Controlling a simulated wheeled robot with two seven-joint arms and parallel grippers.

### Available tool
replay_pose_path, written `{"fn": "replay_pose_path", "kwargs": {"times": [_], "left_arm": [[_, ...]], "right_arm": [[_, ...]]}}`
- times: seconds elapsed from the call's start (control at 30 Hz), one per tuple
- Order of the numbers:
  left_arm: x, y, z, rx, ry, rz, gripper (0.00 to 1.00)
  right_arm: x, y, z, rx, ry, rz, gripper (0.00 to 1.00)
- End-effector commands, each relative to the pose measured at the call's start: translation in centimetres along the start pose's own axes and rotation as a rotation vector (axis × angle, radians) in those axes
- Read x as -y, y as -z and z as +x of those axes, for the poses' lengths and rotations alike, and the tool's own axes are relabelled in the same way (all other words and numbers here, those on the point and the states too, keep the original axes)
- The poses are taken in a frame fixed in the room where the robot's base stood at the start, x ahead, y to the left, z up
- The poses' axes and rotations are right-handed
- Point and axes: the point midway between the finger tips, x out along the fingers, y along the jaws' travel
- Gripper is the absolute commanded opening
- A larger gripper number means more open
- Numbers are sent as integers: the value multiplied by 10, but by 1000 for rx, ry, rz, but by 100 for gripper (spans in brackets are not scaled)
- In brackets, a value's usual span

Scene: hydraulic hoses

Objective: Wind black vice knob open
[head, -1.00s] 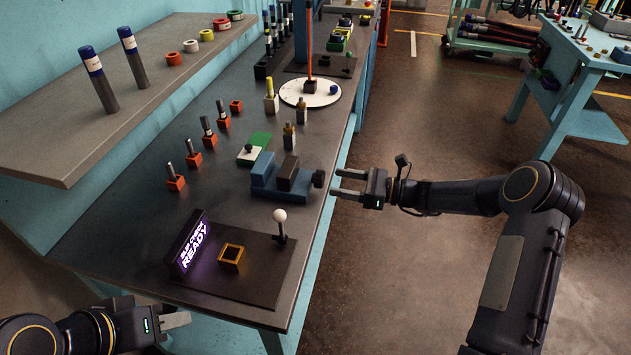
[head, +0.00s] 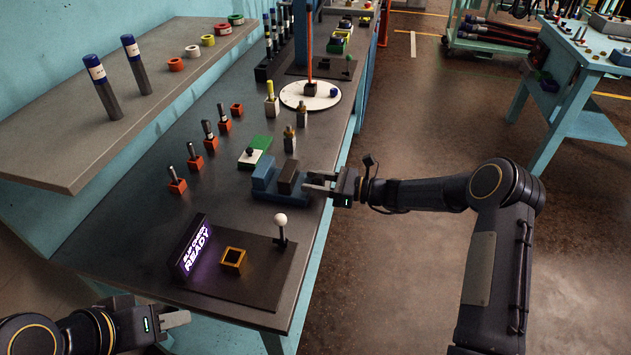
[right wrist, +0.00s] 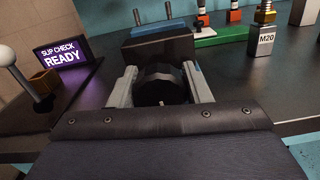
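The blue vice (head: 265,190) with its dark block (head: 288,179) sits near the bench's right edge. Its black knob (right wrist: 160,84) shows in the right wrist view, facing my right gripper (right wrist: 160,88). The two fingers stand on either side of the knob, apart from each other, and I see no clear grip on it. In the head view my right gripper (head: 312,182) reaches in from the right and mostly hides the knob. My left gripper (head: 184,318) is off the bench's near left edge, away from the vice; its opening is unclear.
A lit "SLIP CHECK READY" sign (head: 192,246), an orange-brown square socket (head: 233,261) and a white-ball lever (head: 281,226) stand nearer me. A green-and-white block (head: 254,153) and fittings (head: 290,140) stand behind the vice.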

Motion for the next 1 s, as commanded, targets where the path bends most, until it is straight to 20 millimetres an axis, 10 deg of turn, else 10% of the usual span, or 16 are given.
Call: {"fn": "replay_pose_path", "kwargs": {"times": [0.17, 0.63, 1.0], "left_arm": [[0, 0, 0, 0, 0, 0, 36], [23, -25, 50, 0, 0, 0, 36], [24, -26, 52, 0, 0, 0, 36]], "right_arm": [[0, 0, 0, 0, 0, 0, 20], [1, 6, -1, 2, 1, -309, 20], [0, 0, 0, 0, 0, -373, 20]]}}
